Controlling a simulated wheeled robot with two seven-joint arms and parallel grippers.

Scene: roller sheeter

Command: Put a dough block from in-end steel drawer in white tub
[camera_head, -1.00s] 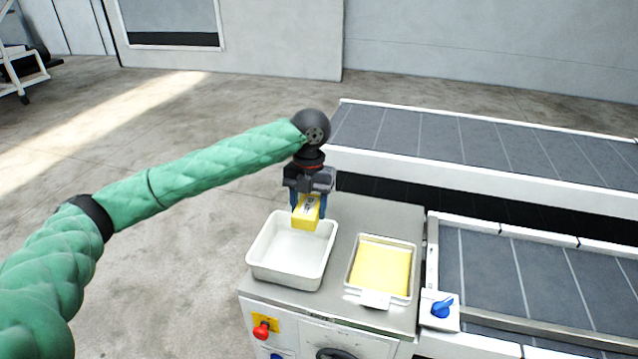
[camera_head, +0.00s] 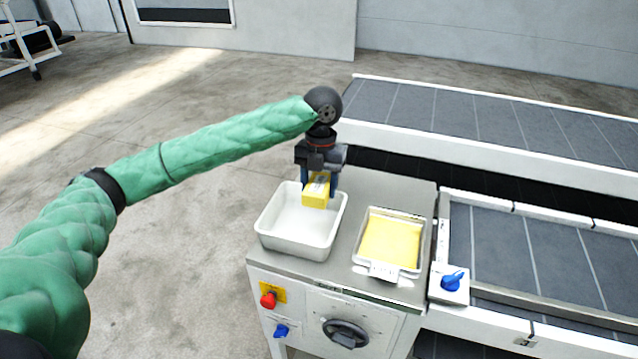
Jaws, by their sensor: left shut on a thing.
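A yellow dough block (camera_head: 316,194) is between the fingers of my left gripper (camera_head: 319,186), which is shut on it. The gripper points down and holds the block over the back right part of the white tub (camera_head: 282,246). The tub is open and looks empty, standing on the left of the steel top. I cannot tell how far the block is above the tub floor. My right gripper is out of view.
A metal tray (camera_head: 419,266) with a yellow sheet (camera_head: 391,242) in it sits right of the tub on the steel machine top (camera_head: 345,262). A red knob (camera_head: 268,300) and a black handwheel (camera_head: 345,333) are on the front. Conveyor belts (camera_head: 540,255) lie to the right.

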